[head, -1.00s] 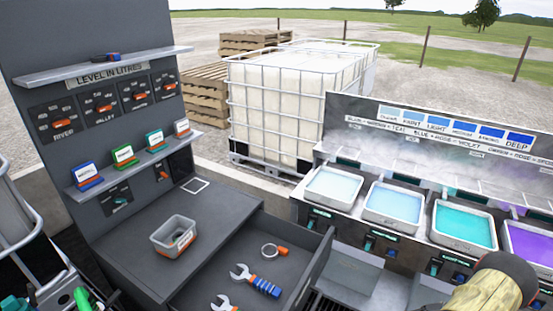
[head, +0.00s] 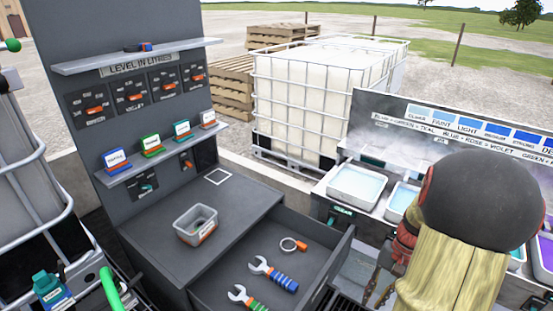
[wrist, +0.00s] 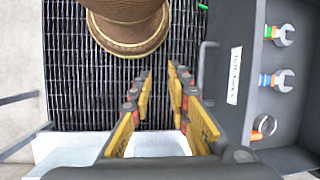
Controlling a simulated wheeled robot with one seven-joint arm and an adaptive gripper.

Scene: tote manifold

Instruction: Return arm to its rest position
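My arm, yellow with a dark round joint, reaches up from the bottom right of the head view and covers part of the trays. My gripper (wrist: 160,70) points down over a dark floor grating (wrist: 75,80) in the wrist view. Its two yellow-padded fingers stand apart with nothing between them. In the head view the gripper (head: 380,285) is small and partly hidden beside the arm.
An open drawer (head: 333,268) with wrenches and a ring clamp (head: 293,244) lies left of the gripper. A grey bin (head: 196,226) stands on the bench. Dye trays (head: 356,187) line the right. A pale tray edge (wrist: 70,150) shows near the gripper's base.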

